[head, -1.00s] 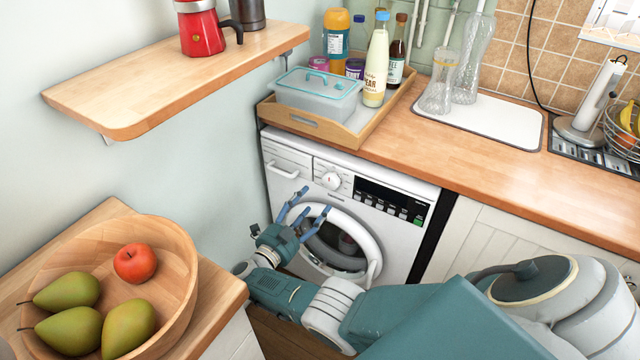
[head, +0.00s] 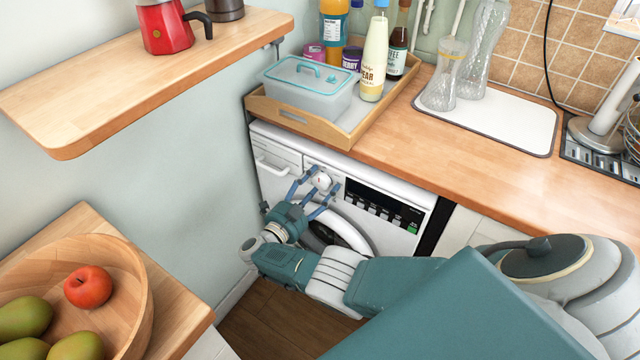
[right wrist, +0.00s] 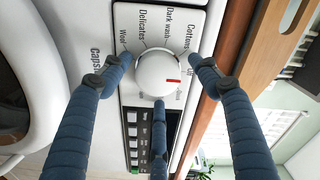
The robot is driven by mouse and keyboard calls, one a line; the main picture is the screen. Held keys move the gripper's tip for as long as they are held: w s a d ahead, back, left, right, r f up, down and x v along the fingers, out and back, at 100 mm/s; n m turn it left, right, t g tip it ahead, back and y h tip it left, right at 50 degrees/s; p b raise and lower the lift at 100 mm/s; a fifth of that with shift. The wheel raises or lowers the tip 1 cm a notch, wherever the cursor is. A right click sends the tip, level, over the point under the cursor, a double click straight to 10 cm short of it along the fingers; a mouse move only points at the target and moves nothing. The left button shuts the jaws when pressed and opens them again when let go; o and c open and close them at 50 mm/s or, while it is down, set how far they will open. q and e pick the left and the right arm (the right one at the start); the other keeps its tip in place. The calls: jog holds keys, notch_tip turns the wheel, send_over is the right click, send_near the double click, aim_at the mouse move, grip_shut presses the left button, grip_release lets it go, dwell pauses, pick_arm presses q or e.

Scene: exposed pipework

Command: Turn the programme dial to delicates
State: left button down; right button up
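The white round programme dial (head: 322,181) is on the front panel of the washing machine (head: 283,160). In the right wrist view the dial (right wrist: 155,75) fills the middle, its red mark pointing right and slightly down. The word Delicates is printed above it and slightly left, between Wool and Dark wash; the mark is not at Delicates. My right gripper (head: 320,184) is at the panel with its three blue fingers spread around the dial. In the right wrist view the gripper (right wrist: 160,72) is open, with gaps between fingertips and dial. My left gripper is not in view.
A dark display with buttons (head: 384,206) is right of the dial. The wooden worktop (head: 460,135) overhangs the panel, with a tray (head: 300,122) on it. A shelf (head: 150,85) juts out at upper left. A fruit bowl (head: 135,300) stands at lower left.

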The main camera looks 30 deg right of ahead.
jog(key=shift+w, duration=0.1)
jog(key=c, duration=1.1)
jog(key=shift+d, duration=0.1)
